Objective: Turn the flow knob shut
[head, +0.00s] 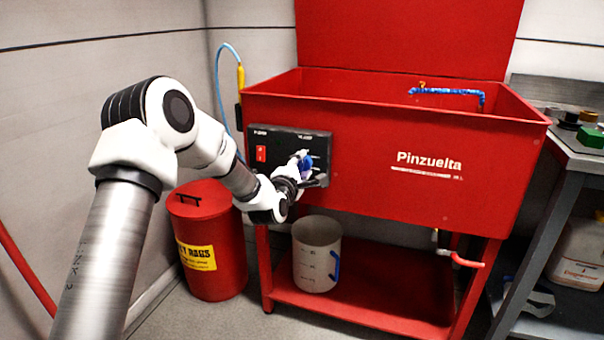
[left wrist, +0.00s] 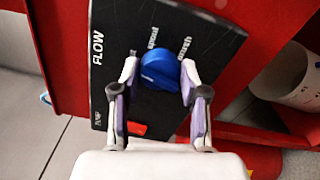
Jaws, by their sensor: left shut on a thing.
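The blue flow knob (left wrist: 160,70) sits on a black control panel (left wrist: 205,45) marked FLOW, on the front of the red parts washer. My left gripper (left wrist: 160,82) has its two fingers on either side of the knob and is shut on it. In the head view, the left gripper (head: 304,168) reaches the right part of the panel (head: 262,165), and the blue knob (head: 307,163) is partly hidden by the fingers. The knob's exact pointer direction is hard to tell. My right gripper is not in view.
The red washer basin (head: 400,150) stands above a shelf with a whitish bucket (head: 317,252). A red rags bin (head: 207,240) stands left of it. A red switch (head: 260,153) is on the panel's left part. A grey workbench (head: 570,150) stands at right.

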